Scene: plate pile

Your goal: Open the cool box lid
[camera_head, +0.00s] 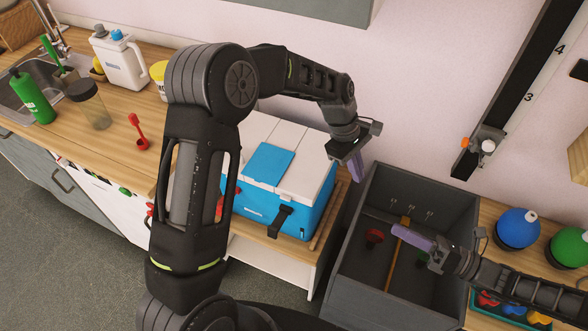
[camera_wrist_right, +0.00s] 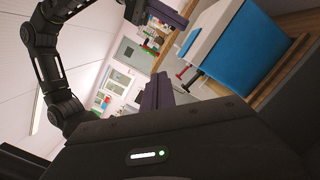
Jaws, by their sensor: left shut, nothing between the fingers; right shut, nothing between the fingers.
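The cool box (camera_head: 255,205) is blue with a white lid (camera_head: 307,165) that has a blue panel on top; it also shows in the right wrist view (camera_wrist_right: 250,48). The lid lies flat and looks closed. A black latch (camera_head: 281,220) hangs on its front. My left arm hides part of the box's left side. My left gripper (camera_head: 356,168) is shut and empty, just above and to the right of the lid's right edge; it also shows in the right wrist view (camera_wrist_right: 172,16). My right gripper (camera_head: 402,234) is shut and empty over the grey bin, right of the box; its fingers show in its wrist view (camera_wrist_right: 158,92).
An open grey bin (camera_head: 350,285) stands right of the cool box, with a red item (camera_head: 374,237) inside. A blue ball-like bottle (camera_head: 517,228) and a green one (camera_head: 569,247) stand at the right. A white jug (camera_head: 119,60), jar (camera_head: 90,106) and green bottle (camera_head: 34,97) stand on the left counter.

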